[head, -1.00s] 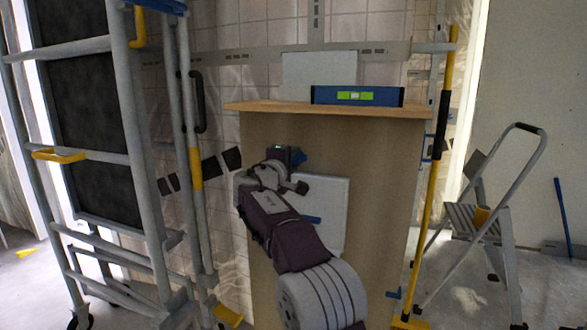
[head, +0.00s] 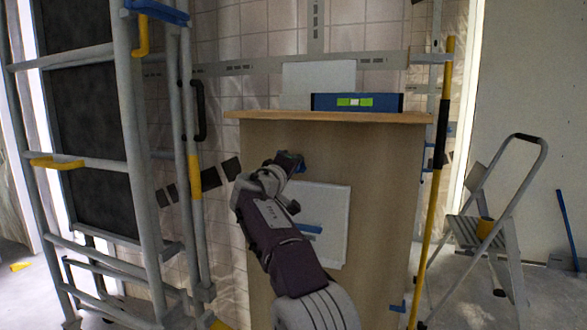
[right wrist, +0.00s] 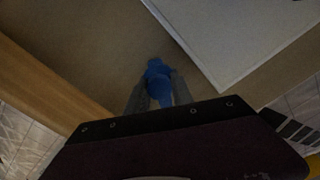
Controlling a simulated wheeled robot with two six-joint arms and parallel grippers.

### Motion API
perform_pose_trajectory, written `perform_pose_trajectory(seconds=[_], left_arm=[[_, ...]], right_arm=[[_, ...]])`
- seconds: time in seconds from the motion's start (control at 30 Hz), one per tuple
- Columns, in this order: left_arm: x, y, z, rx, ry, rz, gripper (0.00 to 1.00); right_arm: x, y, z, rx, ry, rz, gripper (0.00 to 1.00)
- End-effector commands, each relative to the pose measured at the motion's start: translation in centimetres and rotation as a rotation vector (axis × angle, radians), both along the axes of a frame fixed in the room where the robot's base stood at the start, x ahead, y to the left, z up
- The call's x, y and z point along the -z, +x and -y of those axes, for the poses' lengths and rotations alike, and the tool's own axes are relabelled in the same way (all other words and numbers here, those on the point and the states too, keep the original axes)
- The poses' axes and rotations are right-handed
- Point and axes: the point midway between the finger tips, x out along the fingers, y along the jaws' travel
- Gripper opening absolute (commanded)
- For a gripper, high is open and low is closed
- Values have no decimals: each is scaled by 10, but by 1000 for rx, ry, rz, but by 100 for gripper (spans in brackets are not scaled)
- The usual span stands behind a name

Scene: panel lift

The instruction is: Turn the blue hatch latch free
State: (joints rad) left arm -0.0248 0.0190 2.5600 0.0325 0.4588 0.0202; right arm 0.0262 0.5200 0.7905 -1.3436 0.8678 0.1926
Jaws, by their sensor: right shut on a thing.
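The blue latch (head: 301,164) sits on the wooden cabinet front, just above the white hatch panel (head: 333,208). In the right wrist view the latch (right wrist: 157,72) stands out against the wood, beside a corner of the white panel (right wrist: 235,30). My right gripper (head: 289,161) reaches it from below. In the right wrist view its two fingers (right wrist: 158,92) lie on either side of the latch and are shut on it. The fingers hide part of the latch, and my arm covers the panel's left part. My left gripper is not in view.
A blue handle (head: 309,229) is on the white panel. A blue spirit level (head: 357,102) lies on the cabinet top (head: 270,116). A scaffold (head: 130,130) stands at left. A yellow pole (head: 438,190) and a step ladder (head: 510,215) stand at right.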

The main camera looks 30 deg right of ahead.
Motion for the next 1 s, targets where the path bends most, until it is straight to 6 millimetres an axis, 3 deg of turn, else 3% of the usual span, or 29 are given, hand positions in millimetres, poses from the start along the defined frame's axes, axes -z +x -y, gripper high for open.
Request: perform_pose_trajectory(seconds=[0.37,0.4,0.43,0.47,0.77,1.0], left_arm=[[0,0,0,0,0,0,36],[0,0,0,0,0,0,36],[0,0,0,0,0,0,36],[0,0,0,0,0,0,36],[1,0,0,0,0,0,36],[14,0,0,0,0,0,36]], right_arm=[[1,0,0,1,5,1,0],[1,0,0,1,5,1,39],[1,0,0,1,5,1,47],[1,0,0,1,5,1,49],[1,-1,-2,-1,3,2,49],[2,-30,-37,-5,2,2,49]])
